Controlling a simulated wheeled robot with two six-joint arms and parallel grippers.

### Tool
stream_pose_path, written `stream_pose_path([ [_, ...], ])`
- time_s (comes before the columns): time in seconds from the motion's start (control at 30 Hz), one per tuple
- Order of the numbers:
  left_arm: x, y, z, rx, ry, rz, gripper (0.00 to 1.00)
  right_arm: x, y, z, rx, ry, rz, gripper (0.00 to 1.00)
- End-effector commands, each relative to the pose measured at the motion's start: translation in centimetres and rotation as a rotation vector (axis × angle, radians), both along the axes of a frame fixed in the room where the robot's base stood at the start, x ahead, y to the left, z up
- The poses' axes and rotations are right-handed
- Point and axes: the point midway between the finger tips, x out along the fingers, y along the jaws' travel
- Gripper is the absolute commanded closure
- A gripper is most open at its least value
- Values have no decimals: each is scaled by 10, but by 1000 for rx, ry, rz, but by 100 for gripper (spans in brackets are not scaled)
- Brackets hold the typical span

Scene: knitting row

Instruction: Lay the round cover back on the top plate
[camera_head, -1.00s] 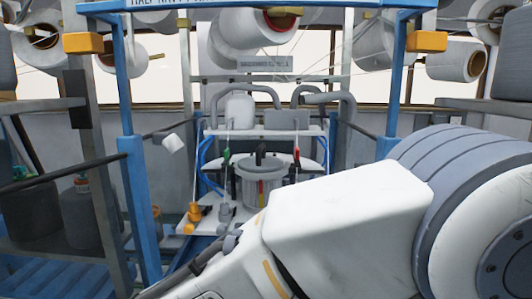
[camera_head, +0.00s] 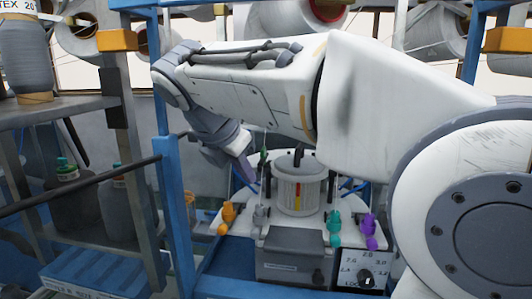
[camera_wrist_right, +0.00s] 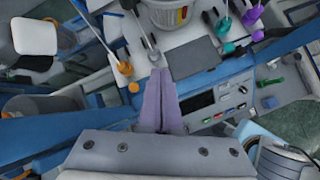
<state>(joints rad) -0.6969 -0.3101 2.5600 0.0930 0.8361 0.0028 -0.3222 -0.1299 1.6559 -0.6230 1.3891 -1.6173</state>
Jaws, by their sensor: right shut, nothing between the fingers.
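The white top plate (camera_head: 285,224) lies in the middle of the machine in the head view. A pale ribbed canister (camera_head: 290,197) with a dark fitting on top stands on it. I cannot make out a separate round cover for certain in either view. My right gripper (camera_head: 245,172) reaches in from above, just left of the canister and apart from it. Its purple-grey fingers (camera_wrist_right: 158,98) are together and empty in the right wrist view. My right arm hides much of the machine's back and right side. My left gripper is not in view.
Orange (camera_head: 228,213), teal (camera_head: 333,222) and purple (camera_head: 370,226) knobs stand around the plate's front edge. A grey box (camera_head: 288,258) and a dial panel (camera_head: 366,279) sit in front. A blue post (camera_head: 173,215) and bottle shelf (camera_head: 35,102) stand left.

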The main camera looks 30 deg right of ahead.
Motion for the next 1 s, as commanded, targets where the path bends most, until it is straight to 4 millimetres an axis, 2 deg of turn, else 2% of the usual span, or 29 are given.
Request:
stream_pose_path([
  [0.03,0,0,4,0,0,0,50,4,-15,21,-61,14,22,100],
  [0.1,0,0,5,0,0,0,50,5,-29,40,-129,37,50,100],
  [0.2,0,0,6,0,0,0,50,5,-40,54,-184,63,71,100],
  [0.3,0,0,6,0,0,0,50,6,-47,57,-206,73,78,100],
  [0.47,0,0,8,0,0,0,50,13,-60,43,-208,79,77,100],
  [0.83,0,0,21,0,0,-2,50,42,-106,-11,-206,78,79,100],
  [1.0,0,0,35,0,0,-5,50,56,-127,-8,-205,75,79,100],
])
